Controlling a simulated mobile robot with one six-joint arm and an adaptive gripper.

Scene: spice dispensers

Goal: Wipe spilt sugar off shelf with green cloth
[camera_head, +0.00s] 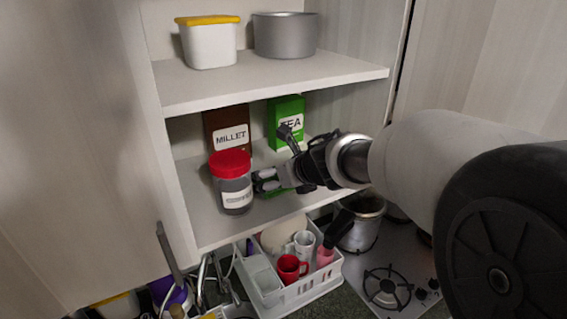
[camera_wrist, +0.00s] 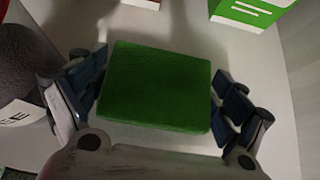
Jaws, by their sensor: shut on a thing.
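The green cloth (camera_wrist: 155,85) is a folded, block-like pad. It lies between the fingers of my gripper (camera_wrist: 158,92), which is shut on it. In the head view only slivers of the cloth (camera_head: 275,193) show, behind my gripper (camera_head: 276,160). My gripper is low over the lower shelf (camera_head: 205,222), a pale board inside the cupboard. I cannot tell whether the cloth touches the board. I cannot make out any spilt sugar in either view; the cloth and fingers hide part of the board.
A red-lidded jar (camera_head: 233,182) stands close left of my gripper. A brown millet box (camera_head: 228,130) and a green tea box (camera_head: 287,118) stand behind. The upper shelf (camera_head: 270,83) holds a tub and a pot. Below are a rack (camera_head: 300,290) with mugs and a hob (camera_head: 385,288).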

